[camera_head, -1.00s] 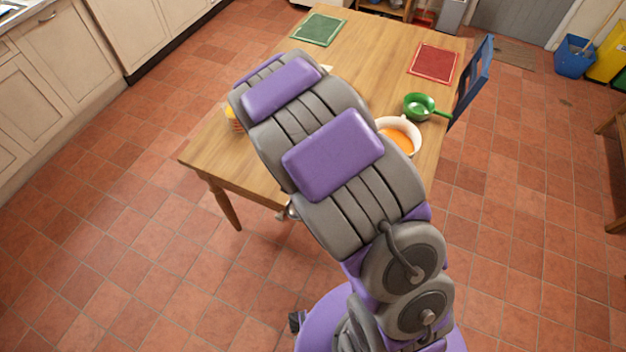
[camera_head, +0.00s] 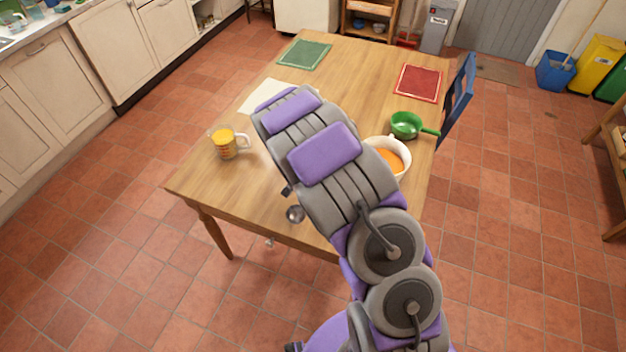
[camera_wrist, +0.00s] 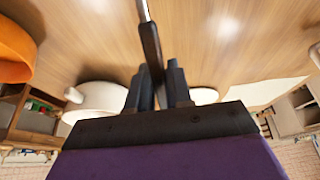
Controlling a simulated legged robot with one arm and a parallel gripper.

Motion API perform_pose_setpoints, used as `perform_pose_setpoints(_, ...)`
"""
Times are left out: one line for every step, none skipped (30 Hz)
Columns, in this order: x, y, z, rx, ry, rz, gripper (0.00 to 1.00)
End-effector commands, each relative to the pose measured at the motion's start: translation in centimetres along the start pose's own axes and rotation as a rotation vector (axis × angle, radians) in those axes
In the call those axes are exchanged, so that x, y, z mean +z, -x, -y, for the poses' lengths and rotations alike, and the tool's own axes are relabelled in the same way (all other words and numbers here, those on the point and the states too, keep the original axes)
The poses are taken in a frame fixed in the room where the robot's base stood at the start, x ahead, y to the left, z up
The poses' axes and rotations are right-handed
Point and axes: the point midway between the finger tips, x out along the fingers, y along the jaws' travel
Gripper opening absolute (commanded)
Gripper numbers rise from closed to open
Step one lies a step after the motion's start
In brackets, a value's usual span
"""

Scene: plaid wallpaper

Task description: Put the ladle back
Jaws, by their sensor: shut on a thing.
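The ladle's grey metal bowl (camera_head: 295,213) shows in the head view beside my arm, over the front part of the table. Its dark handle (camera_wrist: 150,45) and thin metal shaft show in the wrist view. My gripper (camera_wrist: 158,82) is shut on the dark handle, with a finger on each side of it. In the head view my arm hides most of the gripper and the handle. A white pot (camera_head: 404,150) with orange contents stands on the right side of the table, partly behind my arm.
The wooden table (camera_head: 215,183) also holds a measuring jug with orange liquid (camera_head: 226,145), a green pan (camera_head: 406,124), a red mat (camera_head: 418,83), a green mat (camera_head: 305,54) and a pale sheet (camera_head: 262,97). A blue chair (camera_head: 459,95) stands at the right edge. The table's front left is clear.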

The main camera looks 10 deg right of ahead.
Motion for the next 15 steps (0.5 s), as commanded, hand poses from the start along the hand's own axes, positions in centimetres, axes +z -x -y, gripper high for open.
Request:
perform_pose_setpoints(-0.5,-0.4,0.1,-0.002,-0.002,0.0,0.0)
perform_pose_setpoints(-0.7,-0.5,0.1,-0.002,-0.002,0.0,0.0)
perform_pose_setpoints(-0.9,-0.6,0.1,-0.001,0.0,0.0,0.0)
perform_pose_setpoints(-1.1,-0.7,0.0,-0.001,0.001,0.0,0.0)
perform_pose_setpoints(-1.1,-0.7,0.0,-0.001,0.001,0.001,0.0)
perform_pose_setpoints(-1.3,-0.8,-0.1,-0.001,0.0,0.001,0.0)
perform_pose_setpoints(-1.5,-0.9,-0.1,-0.001,-0.001,0.001,0.0)
perform_pose_setpoints(-1.7,-1.0,-0.2,-0.001,-0.002,0.001,0.0)
perform_pose_setpoints(-2.1,-1.2,-0.3,0.0,-0.003,0.001,0.0)
perform_pose_setpoints(-1.9,-1.6,-0.4,0.001,-0.001,0.002,0.0)
perform_pose_setpoints(-1.7,-2.1,-0.4,0.001,0.001,0.002,0.0)
perform_pose_setpoints(-1.4,-2.7,-0.5,0.0,0.0,0.003,0.0)
perform_pose_setpoints(-1.3,-3.2,-0.5,0.0,-0.001,0.003,0.0)
perform_pose_setpoints(-1.1,-3.6,-0.5,0.0,-0.001,0.003,0.0)
perform_pose_setpoints(-0.9,-4.1,-0.5,0.0,0.0,0.003,0.0)
